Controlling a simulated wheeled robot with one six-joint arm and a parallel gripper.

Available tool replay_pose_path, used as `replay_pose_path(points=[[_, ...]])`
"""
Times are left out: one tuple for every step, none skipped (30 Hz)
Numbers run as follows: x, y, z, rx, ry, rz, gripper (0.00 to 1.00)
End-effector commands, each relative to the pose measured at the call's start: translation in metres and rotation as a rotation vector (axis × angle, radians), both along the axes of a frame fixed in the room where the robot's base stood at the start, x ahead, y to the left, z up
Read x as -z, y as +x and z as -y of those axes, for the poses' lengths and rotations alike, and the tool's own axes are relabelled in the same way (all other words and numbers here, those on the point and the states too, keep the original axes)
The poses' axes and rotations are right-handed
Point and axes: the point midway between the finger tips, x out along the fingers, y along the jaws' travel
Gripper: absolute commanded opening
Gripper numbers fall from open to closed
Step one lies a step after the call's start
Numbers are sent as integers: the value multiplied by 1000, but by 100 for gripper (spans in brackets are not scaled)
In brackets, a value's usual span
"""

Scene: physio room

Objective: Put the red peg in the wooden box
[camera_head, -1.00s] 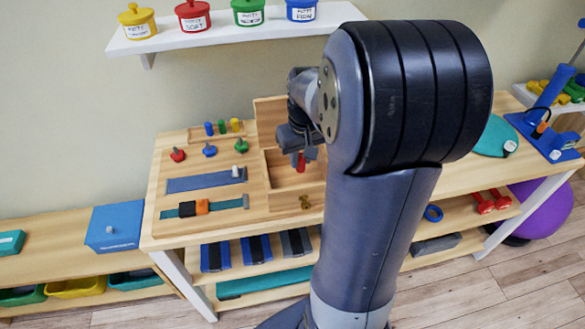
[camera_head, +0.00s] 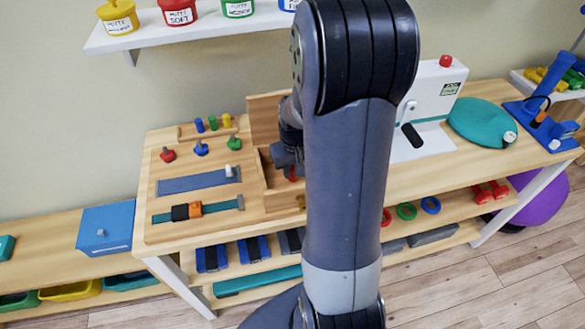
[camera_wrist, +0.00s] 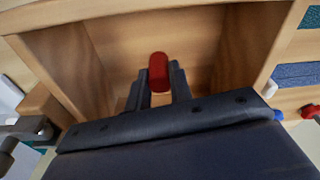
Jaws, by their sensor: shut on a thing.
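The wooden box (camera_head: 266,189) stands at the right end of the peg board, with its lid (camera_head: 264,124) open and upright behind it. The red peg (camera_head: 291,174) is held upright by my gripper (camera_head: 288,164) over or inside the box. In the wrist view the red peg (camera_wrist: 158,68) sits between the two dark fingers of my gripper (camera_wrist: 159,84), with box walls (camera_wrist: 68,62) on both sides. I cannot tell whether the peg touches the box floor. My arm hides the right part of the box in the head view.
The wooden board (camera_head: 160,229) holds small knobs, a blue strip (camera_head: 198,182) and a strap (camera_head: 188,212). A white device (camera_head: 430,100) and a teal cushion (camera_head: 482,122) stand right of my arm. A shelf with tubs (camera_head: 180,12) hangs above.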

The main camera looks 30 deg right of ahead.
Motion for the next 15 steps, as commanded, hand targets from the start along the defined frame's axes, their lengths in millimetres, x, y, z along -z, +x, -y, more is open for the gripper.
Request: replay_pose_path(points=[[3, 0, 0, 0, 0, -1, 0], [4, 0, 0, 0, 0, 0, 0], [5, 0, 0, 0, 0, 1, 0], [4, 0, 0, 0, 0, 2, 0], [4, 0, 0, 0, 0, 2, 0], [4, 0, 0, 0, -1, 2, 0], [4, 0, 0, 0, 0, 2, 0], [4, 0, 0, 0, 0, 2, 0], [4, 0, 0, 0, 0, 2, 0], [5, 0, 0, 0, 0, 1, 0], [6, 0, 0, 0, 0, 1, 0], [8, 0, 0, 0, 0, 1, 0], [8, 0, 0, 0, -1, 1, 21], [7, 0, 0, 0, -1, 2, 24], [7, 0, 0, 0, 0, 1, 27]])
